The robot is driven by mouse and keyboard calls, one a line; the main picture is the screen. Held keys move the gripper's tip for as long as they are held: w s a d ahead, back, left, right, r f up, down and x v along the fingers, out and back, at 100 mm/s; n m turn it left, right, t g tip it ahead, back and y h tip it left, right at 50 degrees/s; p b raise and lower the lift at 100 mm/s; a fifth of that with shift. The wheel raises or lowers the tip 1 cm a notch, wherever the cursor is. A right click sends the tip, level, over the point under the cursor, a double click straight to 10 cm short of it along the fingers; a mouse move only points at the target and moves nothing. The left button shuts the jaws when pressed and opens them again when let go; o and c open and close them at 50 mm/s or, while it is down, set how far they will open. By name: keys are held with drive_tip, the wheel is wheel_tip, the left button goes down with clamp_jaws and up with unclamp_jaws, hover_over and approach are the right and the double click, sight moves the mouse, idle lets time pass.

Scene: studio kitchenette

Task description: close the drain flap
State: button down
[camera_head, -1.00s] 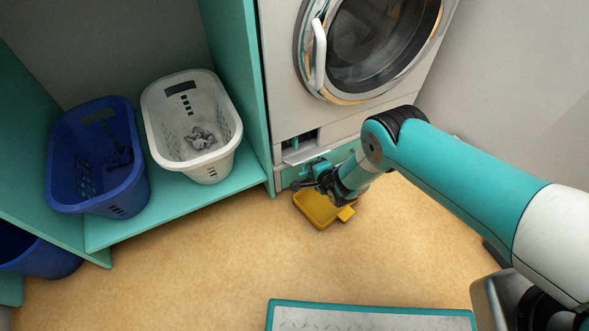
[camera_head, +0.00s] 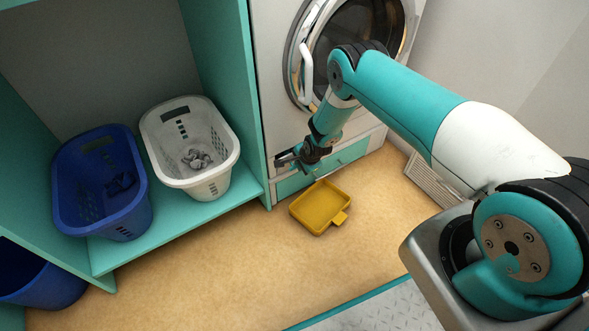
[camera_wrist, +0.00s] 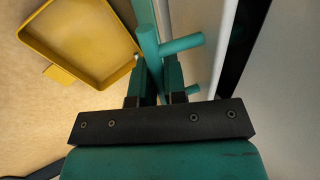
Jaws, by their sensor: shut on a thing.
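The drain opening (camera_head: 285,158) is a small dark gap low on the left of the washing machine's front. My gripper (camera_head: 303,163) is right at it and covers most of the flap, so I cannot tell how far the flap stands open. In the wrist view my gripper (camera_wrist: 158,80) is shut on a teal bar (camera_wrist: 149,42) with a short rod sticking out to the right. The bar looks like a handle by the machine front; what it joins is hidden.
A yellow tray (camera_head: 322,208) lies on the floor before the machine, also in the wrist view (camera_wrist: 85,40). A white basket (camera_head: 205,181) and a blue basket (camera_head: 124,228) stand on the teal shelf at left. Floor around the tray is clear.

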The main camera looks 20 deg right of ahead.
drive_tip(key=shift+w+r, duration=0.45)
drive_tip(key=shift+w, duration=0.15)
drive_tip(key=shift+w+a, duration=0.1)
drive_tip(key=c, duration=1.2)
unclamp_jaws()
drive_tip(key=p+v, duration=0.6)
drive_tip(key=v, duration=1.1)
drive_tip(key=shift+r, duration=0.2)
